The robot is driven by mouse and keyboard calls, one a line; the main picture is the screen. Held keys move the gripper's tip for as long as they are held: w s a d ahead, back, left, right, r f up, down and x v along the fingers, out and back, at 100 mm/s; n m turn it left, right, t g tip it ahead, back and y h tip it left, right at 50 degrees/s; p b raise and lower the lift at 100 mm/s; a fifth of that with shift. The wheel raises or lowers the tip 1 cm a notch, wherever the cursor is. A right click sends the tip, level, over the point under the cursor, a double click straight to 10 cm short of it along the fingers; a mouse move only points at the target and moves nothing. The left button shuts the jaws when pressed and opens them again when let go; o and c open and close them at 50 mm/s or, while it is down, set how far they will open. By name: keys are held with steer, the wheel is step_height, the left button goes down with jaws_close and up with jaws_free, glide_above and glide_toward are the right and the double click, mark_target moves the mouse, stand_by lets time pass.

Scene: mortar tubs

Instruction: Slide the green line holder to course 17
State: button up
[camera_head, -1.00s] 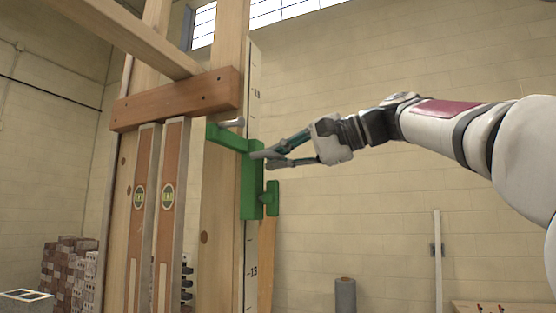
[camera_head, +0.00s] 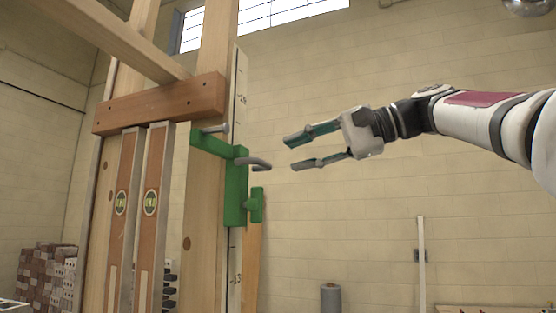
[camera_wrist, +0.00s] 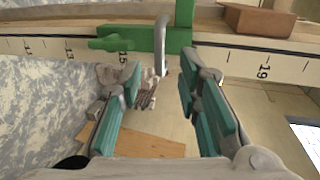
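The green line holder (camera_head: 236,190) sits on the numbered strip (camera_head: 239,95) along the wooden post. It has a green arm at the top, a green knob at the side and a grey curved handle (camera_head: 255,162). In the wrist view the holder (camera_wrist: 150,38) covers the strip between the 15, at its lower end, and the 19 further up; the 17 is not visible. My gripper (camera_head: 288,153) is open and empty, to the right of the handle and apart from it. In the wrist view the handle (camera_wrist: 160,45) shows ahead between the fingers (camera_wrist: 160,66).
A brown wooden crosspiece (camera_head: 160,102) is fixed across the post above the holder. Two spirit levels (camera_head: 121,203) hang below it. A brick stack (camera_head: 45,278) stands at lower left. Free room lies around my gripper, with the block wall behind.

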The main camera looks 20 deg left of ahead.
steer(key=v, duration=0.3)
steer(key=shift+d+r, duration=0.1)
steer(key=shift+d, duration=0.2)
stand_by(0.3)
steer(key=s+d+f+t+h+b, duration=0.1)
steer(key=s+d+f+h, duration=0.4)
steer(key=f, duration=1)
steer(key=s+d+f+t+h+b, duration=0.1)
steer(key=s+d+f+h, duration=0.4)
steer(key=s+d+f, duration=0.3)
steer(key=s+d+f+t+h+b, duration=0.1)
steer(key=s+d+f+h, duration=0.4)
steer(key=d+f, duration=0.8)
step_height(320, 180, down, 11)
steer(key=s+t, duration=0.1)
steer(key=s, duration=0.1)
steer(key=shift+s+n+h, duration=0.25)
steer(key=shift+n+h, duration=0.05)
steer(key=shift+n, duration=0.1)
steer(key=shift+r, duration=0.2)
